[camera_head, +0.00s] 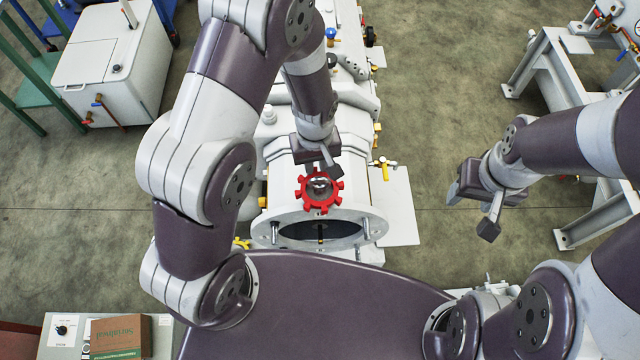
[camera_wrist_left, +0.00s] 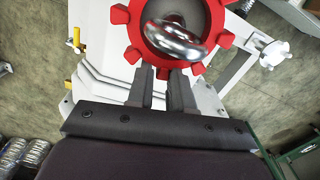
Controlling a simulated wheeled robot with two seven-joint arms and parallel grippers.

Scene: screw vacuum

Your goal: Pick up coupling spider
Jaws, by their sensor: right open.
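The coupling spider is a red toothed ring (camera_head: 320,190). In the head view it shows above the round flange opening of the white machine. My left gripper (camera_head: 322,168) is at its upper edge. In the left wrist view the spider (camera_wrist_left: 213,65) is at the fingertips of my left gripper (camera_wrist_left: 162,75). The fingers are close together, with one tooth between them, largely hidden. A shiny metal ring shows inside the spider's central hole. My right gripper (camera_head: 471,212) is open and empty, well to the right of the spider.
The white machine's round flange (camera_head: 376,226) lies just below the spider, with upright studs on it. A yellow-handled valve (camera_head: 383,163) sits right of the spider. A white frame (camera_head: 570,190) stands at the right. A cardboard box (camera_head: 120,337) is at the lower left.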

